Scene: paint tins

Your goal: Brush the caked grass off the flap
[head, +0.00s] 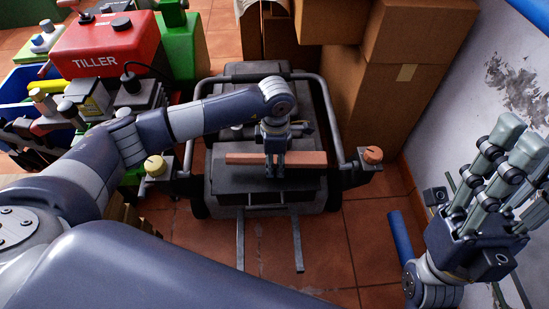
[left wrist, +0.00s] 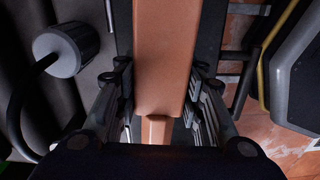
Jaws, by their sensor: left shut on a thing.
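A dark machine (head: 240,190) with a bent tube handle stands on the tiles, a broad dark panel facing me; I cannot tell which part is the flap. My left gripper (head: 276,172) is above this panel, pointing down, shut on a long orange-brown bar, seemingly the brush (head: 306,158). The bar lies crosswise in the head view. In the left wrist view the bar (left wrist: 165,55) runs between the finger pads of the left gripper (left wrist: 160,105). Bristles and caked grass cannot be made out. My right gripper (head: 510,150) is raised at the right, fingers upward, apparently empty.
Orange knob (head: 371,155) and yellow knob (head: 154,166) flank the machine. Cardboard boxes (head: 395,100) stand behind it. A red TILLER tank (head: 108,45), green can (head: 181,45) and blue crate (head: 12,88) crowd the left. A white wall (head: 460,75) bounds the right. Tiles in front are mostly clear.

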